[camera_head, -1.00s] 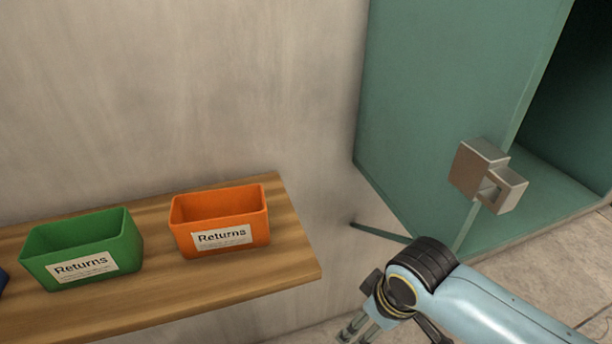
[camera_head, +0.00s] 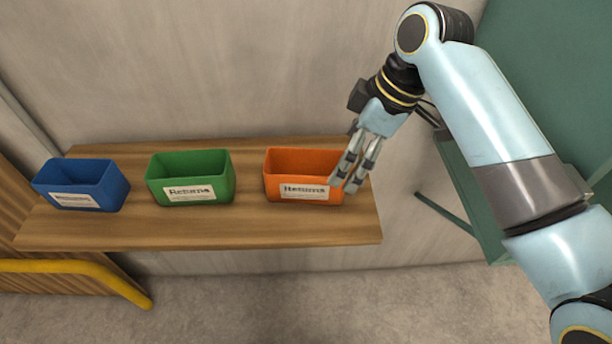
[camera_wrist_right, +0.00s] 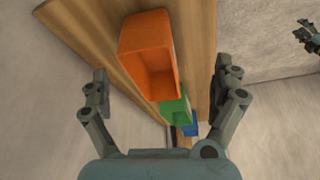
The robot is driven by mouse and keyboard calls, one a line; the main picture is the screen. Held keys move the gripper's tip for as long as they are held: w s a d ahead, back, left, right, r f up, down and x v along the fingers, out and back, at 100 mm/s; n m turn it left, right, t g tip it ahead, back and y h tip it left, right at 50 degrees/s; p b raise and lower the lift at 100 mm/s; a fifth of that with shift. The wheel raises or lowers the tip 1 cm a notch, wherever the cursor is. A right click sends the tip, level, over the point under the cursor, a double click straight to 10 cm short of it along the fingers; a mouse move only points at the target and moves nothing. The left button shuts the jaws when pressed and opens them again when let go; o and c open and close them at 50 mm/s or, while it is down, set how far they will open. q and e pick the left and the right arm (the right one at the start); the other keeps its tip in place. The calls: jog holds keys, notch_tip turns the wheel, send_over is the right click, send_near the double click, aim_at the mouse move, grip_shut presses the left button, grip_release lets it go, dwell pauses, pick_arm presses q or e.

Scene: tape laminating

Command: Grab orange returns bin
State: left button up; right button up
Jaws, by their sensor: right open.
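The orange returns bin (camera_head: 303,189) stands upright near the right end of a wooden shelf, with a white "Returns" label on its front. My right gripper (camera_head: 346,180) is at the bin's right side in the head view and hides part of its right end. In the right wrist view the orange bin (camera_wrist_right: 150,50) lies ahead, between and beyond the spread fingers of the right gripper (camera_wrist_right: 163,92). The fingers are open and hold nothing. I cannot tell whether a finger touches the bin. My left gripper is not seen in the head view.
A green bin (camera_head: 191,178) and a blue bin (camera_head: 82,186) stand left of the orange one on the wooden shelf (camera_head: 240,225). A teal cabinet (camera_head: 545,60) is at the right. A yellow rail (camera_head: 70,267) runs at the lower left. A wall is behind the shelf.

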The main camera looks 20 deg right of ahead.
jog(key=w+a+n, duration=0.2)
jog(key=w, duration=0.1)
send_near(306, 174)
jog(key=shift+s+a+f+y, duration=0.25)
jog(key=shift+s+a+y, duration=0.15)
jog(key=shift+s+a, duration=0.55)
jog(key=p+x, duration=0.1)
jog(key=x, duration=0.4)
jog(key=shift+s+a+f, duration=0.1)
jog(key=shift+a+f, duration=0.05)
jog(key=shift+f, duration=0.1)
jog(key=c, duration=1.2)
